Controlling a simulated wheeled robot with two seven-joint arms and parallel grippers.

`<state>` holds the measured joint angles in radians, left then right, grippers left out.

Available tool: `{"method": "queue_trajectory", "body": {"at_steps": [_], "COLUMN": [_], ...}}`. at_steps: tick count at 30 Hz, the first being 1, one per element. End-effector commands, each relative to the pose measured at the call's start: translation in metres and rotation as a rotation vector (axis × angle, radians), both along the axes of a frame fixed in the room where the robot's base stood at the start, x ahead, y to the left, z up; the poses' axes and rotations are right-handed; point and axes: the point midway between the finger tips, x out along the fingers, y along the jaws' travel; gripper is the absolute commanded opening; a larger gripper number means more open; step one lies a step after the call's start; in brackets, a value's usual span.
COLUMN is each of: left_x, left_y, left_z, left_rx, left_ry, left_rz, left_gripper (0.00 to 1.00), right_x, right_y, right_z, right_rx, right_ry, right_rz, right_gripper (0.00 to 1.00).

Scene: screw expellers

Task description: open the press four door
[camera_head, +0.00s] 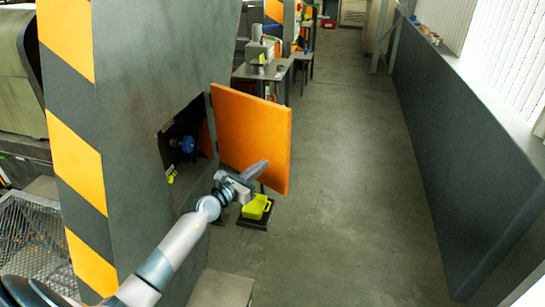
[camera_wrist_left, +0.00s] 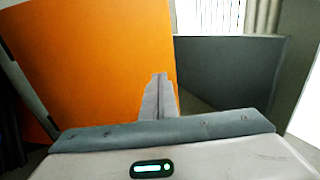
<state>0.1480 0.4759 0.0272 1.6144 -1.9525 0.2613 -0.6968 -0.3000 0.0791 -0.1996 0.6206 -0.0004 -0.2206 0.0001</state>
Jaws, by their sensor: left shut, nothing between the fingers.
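The orange press door (camera_head: 252,138) stands swung out from the grey press column (camera_head: 150,60), leaving a dark opening (camera_head: 180,140) uncovered with a blue knob (camera_head: 187,144) inside. My left gripper (camera_head: 262,164) is shut and empty, in front of the lower part of the door in the head view. In the left wrist view the orange door (camera_wrist_left: 85,65) fills the left and centre, and the shut fingers (camera_wrist_left: 158,95) overlap its right edge. I cannot tell whether they touch it. My right gripper is not in view.
A yellow-green container (camera_head: 256,207) sits on a dark base below the door. A wire mesh cage (camera_head: 35,235) is at the lower left. Tables with equipment (camera_head: 265,70) stand farther back. A long dark low wall (camera_head: 460,150) runs along the right, with clear floor (camera_head: 350,180) between.

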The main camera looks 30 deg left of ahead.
Motion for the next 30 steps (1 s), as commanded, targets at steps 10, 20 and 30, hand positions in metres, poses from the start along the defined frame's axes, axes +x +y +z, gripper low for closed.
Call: {"method": "queue_trajectory", "body": {"at_steps": [10,20,30], "left_x": [0.049,0.063,0.064], "left_y": [-0.008,-0.010,-0.011], "left_z": [0.000,0.000,0.000], "left_rx": [-0.001,0.000,0.000], "left_ry": [-0.001,0.000,0.000], "left_rz": [0.001,0.000,0.000], "left_gripper": [0.00,0.00,0.00], "right_x": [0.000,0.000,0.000], "right_y": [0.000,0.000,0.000], "right_z": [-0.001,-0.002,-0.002], "right_rx": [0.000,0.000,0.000], "right_ry": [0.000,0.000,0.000], "right_rz": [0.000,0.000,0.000], "right_gripper": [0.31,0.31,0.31]}}
